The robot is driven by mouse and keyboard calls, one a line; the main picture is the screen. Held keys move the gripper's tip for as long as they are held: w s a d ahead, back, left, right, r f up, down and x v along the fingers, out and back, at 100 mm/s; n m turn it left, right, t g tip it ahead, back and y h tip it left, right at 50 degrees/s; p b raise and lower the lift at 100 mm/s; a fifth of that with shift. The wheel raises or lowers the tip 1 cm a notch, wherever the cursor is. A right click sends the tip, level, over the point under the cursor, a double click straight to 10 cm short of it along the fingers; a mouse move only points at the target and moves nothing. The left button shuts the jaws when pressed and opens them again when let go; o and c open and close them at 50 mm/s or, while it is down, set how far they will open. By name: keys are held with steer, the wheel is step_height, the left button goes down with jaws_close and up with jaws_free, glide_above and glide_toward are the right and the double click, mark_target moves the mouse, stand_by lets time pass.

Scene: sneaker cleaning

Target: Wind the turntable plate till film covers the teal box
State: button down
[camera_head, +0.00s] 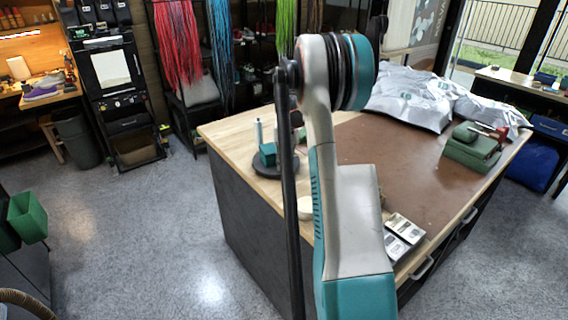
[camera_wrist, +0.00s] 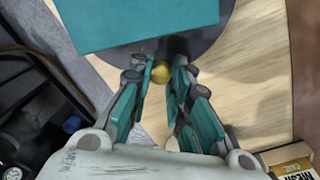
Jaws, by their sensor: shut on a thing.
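The teal box (camera_head: 267,155) stands on the dark round turntable plate (camera_head: 272,172) at the table's left corner. In the wrist view the teal box (camera_wrist: 140,18) fills the top, and its visible face looks plain teal. The turntable plate (camera_wrist: 207,42) shows as a dark rim beneath it. My gripper (camera_wrist: 162,75) is shut on a small yellow-gold knob (camera_wrist: 161,72) at the plate's near edge. A slim white roll (camera_head: 259,131), perhaps the film, stands upright by the box in the head view. My arm hides the gripper there.
The wooden table (camera_head: 225,130) has a brown mat (camera_head: 420,165). A yellow-labelled packet (camera_wrist: 293,170) shows at the wrist view's lower right. Bare wood lies right of the plate.

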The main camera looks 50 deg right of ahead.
steer(key=c, duration=1.4)
jaws_free()
steer(key=shift+c, duration=0.2)
step_height(320, 180, up, 12)
steer(key=shift+s+d, duration=0.3)
